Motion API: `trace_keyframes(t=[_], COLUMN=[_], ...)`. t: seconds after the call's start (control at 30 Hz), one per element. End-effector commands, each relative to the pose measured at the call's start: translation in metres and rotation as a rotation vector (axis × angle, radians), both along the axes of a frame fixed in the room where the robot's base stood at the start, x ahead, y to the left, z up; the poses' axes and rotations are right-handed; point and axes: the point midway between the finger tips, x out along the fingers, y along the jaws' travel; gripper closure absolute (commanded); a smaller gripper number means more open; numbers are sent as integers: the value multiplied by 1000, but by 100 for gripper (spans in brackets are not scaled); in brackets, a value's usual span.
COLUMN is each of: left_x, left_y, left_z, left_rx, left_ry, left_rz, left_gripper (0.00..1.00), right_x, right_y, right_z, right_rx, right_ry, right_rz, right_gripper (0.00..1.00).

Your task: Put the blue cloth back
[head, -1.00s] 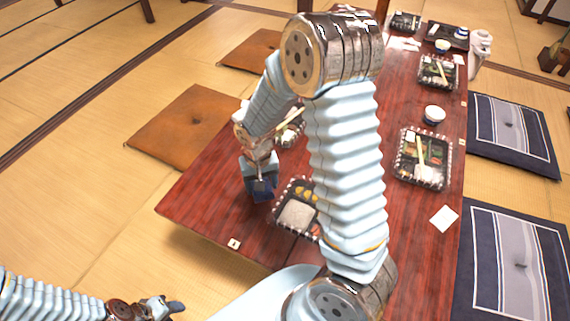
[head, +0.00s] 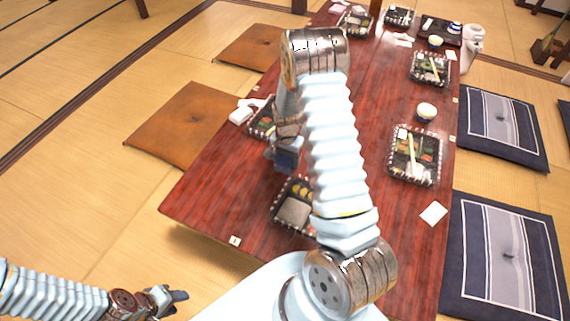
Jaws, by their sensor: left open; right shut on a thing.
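My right arm reaches across the middle of the head view and hides part of the table. Its gripper (head: 287,141) is shut on the blue cloth (head: 286,160), a small dark blue piece partly hidden by the gripper and arm. The cloth is over the red wooden table (head: 215,190), between two black lunch trays on the table's left side; I cannot tell whether it touches the tabletop. My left gripper (head: 178,296) is open and empty at the lower left, over the tatami floor, apart from the table.
A near lunch tray (head: 294,210) and a farther one (head: 262,122) flank the cloth. White folded items (head: 242,112) lie at the table's left edge. More trays, such as one at right (head: 415,155), and a cup (head: 426,111) line the table. Brown cushions (head: 180,125) lie left.

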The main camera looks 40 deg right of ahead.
Motion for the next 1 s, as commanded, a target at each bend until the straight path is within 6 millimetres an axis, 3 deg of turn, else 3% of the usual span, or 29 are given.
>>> trace_keyframes(t=[0.27,0.47,0.87,0.9,1.0], left_x=[0,0,0,0,0], left_y=[1,2,2,2,2], left_z=[-16,-40,-41,-40,-40], left_rx=[1,4,5,5,5], left_ry=[0,0,-2,-2,-2], left_rz=[2,6,7,7,7], left_gripper=[57,57,57,57,57], right_x=[12,15,15,15,15], right_y=[-4,-5,-5,-5,-5], right_z=[-18,-50,-53,-52,-52], right_rx=[-1,0,0,0,0], right_ry=[0,1,0,0,0], right_rz=[1,1,1,1,1], right_gripper=[68,68,68,30,15])
